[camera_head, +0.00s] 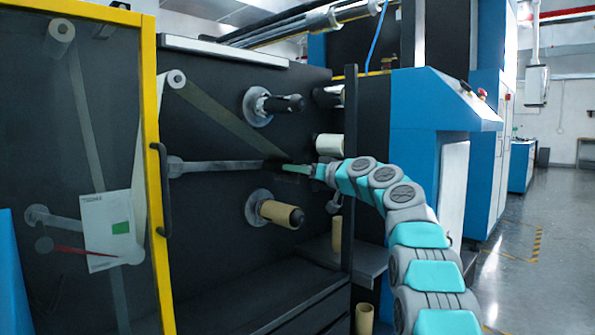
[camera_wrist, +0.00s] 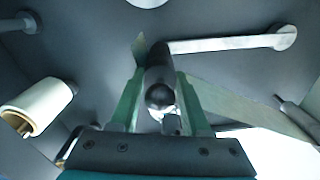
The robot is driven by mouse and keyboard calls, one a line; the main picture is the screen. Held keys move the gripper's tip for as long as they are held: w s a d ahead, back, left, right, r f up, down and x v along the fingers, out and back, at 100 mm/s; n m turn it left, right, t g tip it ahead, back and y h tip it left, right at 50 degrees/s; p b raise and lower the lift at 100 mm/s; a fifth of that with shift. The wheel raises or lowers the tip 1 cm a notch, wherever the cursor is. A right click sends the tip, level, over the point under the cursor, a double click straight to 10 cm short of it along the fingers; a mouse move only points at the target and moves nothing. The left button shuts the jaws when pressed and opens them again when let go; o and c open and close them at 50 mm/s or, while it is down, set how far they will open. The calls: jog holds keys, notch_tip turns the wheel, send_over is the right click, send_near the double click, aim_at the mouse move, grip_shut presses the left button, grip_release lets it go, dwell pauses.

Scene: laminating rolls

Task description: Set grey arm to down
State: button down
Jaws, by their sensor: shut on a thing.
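The grey arm (camera_head: 225,165) runs from a round pivot on the dark machine panel and lies about level, its free end to the right. In the wrist view the grey arm (camera_wrist: 225,44) reaches from its pivot at upper right to a dark round-ended handle (camera_wrist: 160,96). My gripper (camera_head: 287,167) is at the arm's free end. In the wrist view my gripper's green fingers (camera_wrist: 160,88) are on both sides of the handle, shut on it. In the head view the fingers hide most of the handle.
A grey web (camera_head: 225,115) slants down towards the arm's end. A dark spindle (camera_head: 275,104) is above, a brown roll (camera_head: 278,213) below, and a cream roll (camera_head: 329,145) to the right. A yellow-framed glass door (camera_head: 150,90) stands at left. Open floor (camera_head: 535,240) lies at right.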

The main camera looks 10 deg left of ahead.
aim_at(293, 214)
jog(key=f+m+b, duration=0.1)
jog(key=f+b, duration=0.1)
jog(key=f, duration=0.1)
jog(key=s+f+m+b, duration=0.1)
jog(key=f+b, duration=0.1)
jog(key=b, duration=0.1)
jog(key=a+f+m+b, duration=0.1)
jog(key=f+b, duration=0.1)
jog(key=f, duration=0.1)
jog(key=shift+s+f+m+b, duration=0.25)
jog(key=shift+f+m+b, duration=0.05)
jog(key=shift+f, duration=0.05)
jog(key=c, duration=0.6)
grip_release()
jog(key=shift+c, duration=0.2)
jog(key=shift+r, duration=0.15)
